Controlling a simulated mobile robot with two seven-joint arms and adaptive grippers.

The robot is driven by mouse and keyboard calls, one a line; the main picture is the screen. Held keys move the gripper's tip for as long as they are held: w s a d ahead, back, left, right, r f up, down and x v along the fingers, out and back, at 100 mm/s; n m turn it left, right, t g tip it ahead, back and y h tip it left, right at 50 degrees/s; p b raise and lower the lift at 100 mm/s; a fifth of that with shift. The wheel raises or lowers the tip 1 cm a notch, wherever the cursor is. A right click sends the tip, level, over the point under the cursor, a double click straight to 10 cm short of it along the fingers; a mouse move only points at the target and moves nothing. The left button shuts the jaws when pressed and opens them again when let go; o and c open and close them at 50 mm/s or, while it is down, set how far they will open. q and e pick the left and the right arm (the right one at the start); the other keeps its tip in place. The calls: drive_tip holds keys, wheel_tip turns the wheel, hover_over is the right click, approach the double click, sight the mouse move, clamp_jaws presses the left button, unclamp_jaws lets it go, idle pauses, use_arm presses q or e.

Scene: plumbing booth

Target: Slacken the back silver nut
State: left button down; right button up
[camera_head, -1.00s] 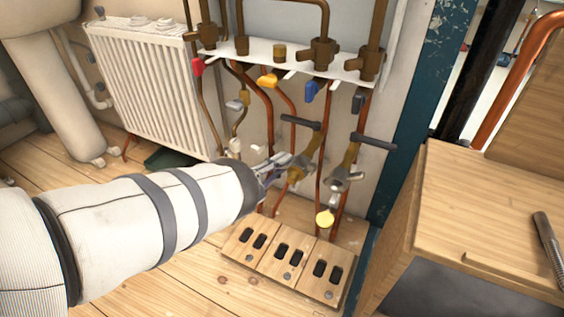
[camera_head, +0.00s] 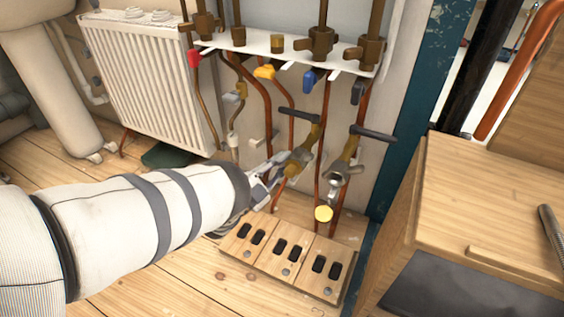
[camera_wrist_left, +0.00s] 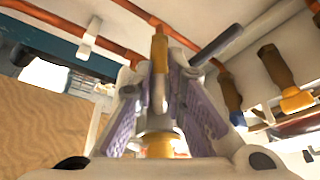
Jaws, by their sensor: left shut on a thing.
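My left gripper (camera_head: 270,178) reaches in from the left to the left brass valve (camera_head: 302,158), which has a dark lever handle on a copper pipe. In the left wrist view, the purple-padded fingers (camera_wrist_left: 160,105) stand on both sides of a silver nut (camera_wrist_left: 160,124) and are shut on it. Brass shows above and below that nut. In the head view, the gripped nut is mostly hidden by the fingers. A second valve (camera_head: 347,155) with a dark lever and silver metal at its lower end stands to the right, untouched. My right gripper is not in view.
A white bracket (camera_head: 262,44) with brown fittings and coloured taps is above. A white radiator (camera_head: 150,85) is left. A wooden block with dark slots (camera_head: 282,262) lies below. A wooden cabinet (camera_head: 490,200) and a teal post (camera_head: 412,110) limit room at right.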

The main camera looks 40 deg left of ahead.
use_arm(q)
drive_tip(key=shift+f, duration=0.1)
drive_tip(key=c, duration=1.6)
unclamp_jaws()
drive_tip(key=shift+c, duration=0.2)
drive_tip(key=d+v, duration=0.1)
drive_tip(key=v, duration=1.1)
drive_tip(key=shift+a, duration=0.45)
